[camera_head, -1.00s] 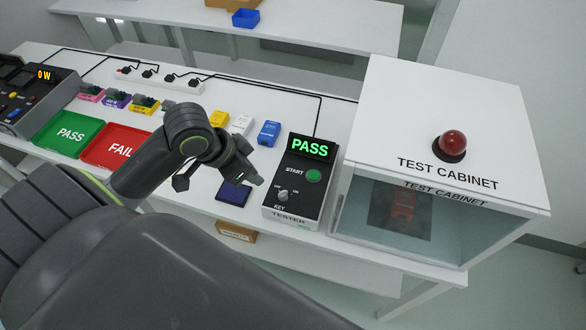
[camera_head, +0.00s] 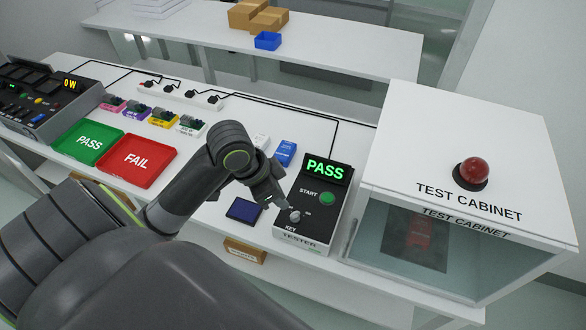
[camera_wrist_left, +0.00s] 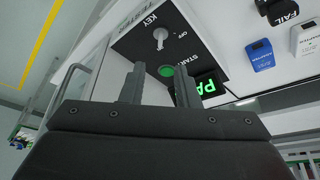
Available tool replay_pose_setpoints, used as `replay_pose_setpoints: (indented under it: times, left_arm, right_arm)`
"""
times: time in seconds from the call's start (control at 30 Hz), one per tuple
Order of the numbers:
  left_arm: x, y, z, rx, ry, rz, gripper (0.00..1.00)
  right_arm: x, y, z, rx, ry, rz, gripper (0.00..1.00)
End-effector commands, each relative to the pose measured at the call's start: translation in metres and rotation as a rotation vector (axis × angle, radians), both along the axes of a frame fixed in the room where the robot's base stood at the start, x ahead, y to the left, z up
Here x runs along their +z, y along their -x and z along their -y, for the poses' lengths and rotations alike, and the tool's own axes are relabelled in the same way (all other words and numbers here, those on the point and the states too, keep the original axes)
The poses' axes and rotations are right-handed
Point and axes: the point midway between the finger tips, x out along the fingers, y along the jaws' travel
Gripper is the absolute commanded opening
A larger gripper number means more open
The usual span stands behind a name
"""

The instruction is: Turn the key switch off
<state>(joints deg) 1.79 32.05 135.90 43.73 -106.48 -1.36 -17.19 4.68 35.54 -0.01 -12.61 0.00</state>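The key switch (camera_head: 295,216) is a small pale knob on the black tester (camera_head: 318,235), below the green START button (camera_head: 327,198). The tester display reads PASS in green. My left gripper (camera_head: 283,204) is above and just left of the key switch. In the left wrist view its two fingers (camera_wrist_left: 158,90) are apart with nothing between them, and the key switch (camera_wrist_left: 160,37) shows beyond them. I cannot tell from these views whether the fingers touch it; a gap seems to show. The exact turn of the knob is hard to read. My right gripper is not in view.
The test cabinet (camera_head: 450,185) with a red dome light (camera_head: 473,173) stands right of the tester. A dark blue pad (camera_head: 243,210) lies left of it. Green PASS (camera_head: 88,143) and red FAIL (camera_head: 137,160) trays are further left. Several small coloured blocks line the back.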

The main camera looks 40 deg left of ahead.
Motion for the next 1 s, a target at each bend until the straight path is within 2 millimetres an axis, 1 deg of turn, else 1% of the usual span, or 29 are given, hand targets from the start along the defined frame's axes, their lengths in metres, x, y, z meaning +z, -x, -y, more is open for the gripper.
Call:
replay_pose_setpoints:
  times: [0.03, 0.3, 0.5, 0.7, 0.97, 1.0]
  left_arm:
    - [-0.010, -0.002, 0.003, 0.001, 0.006, -0.005, 0.29]
    - [-0.053, -0.017, 0.012, 0.003, 0.005, -0.004, 0.29]
    - [-0.079, -0.027, 0.018, 0.002, 0.003, -0.003, 0.29]
    - [-0.089, -0.031, 0.020, 0.000, 0.000, -0.001, 0.29]
    - [-0.090, -0.031, 0.019, -0.001, -0.002, 0.000, 0.29]
    - [-0.090, -0.031, 0.019, -0.001, -0.002, 0.000, 0.23]
  right_arm:
    - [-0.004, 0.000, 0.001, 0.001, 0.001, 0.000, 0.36]
    - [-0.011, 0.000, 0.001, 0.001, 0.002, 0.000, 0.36]
    - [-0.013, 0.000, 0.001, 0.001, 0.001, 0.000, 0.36]
    - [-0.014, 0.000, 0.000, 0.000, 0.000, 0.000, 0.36]
    - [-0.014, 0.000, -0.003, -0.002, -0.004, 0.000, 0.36]
    - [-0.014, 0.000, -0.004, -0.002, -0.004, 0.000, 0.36]
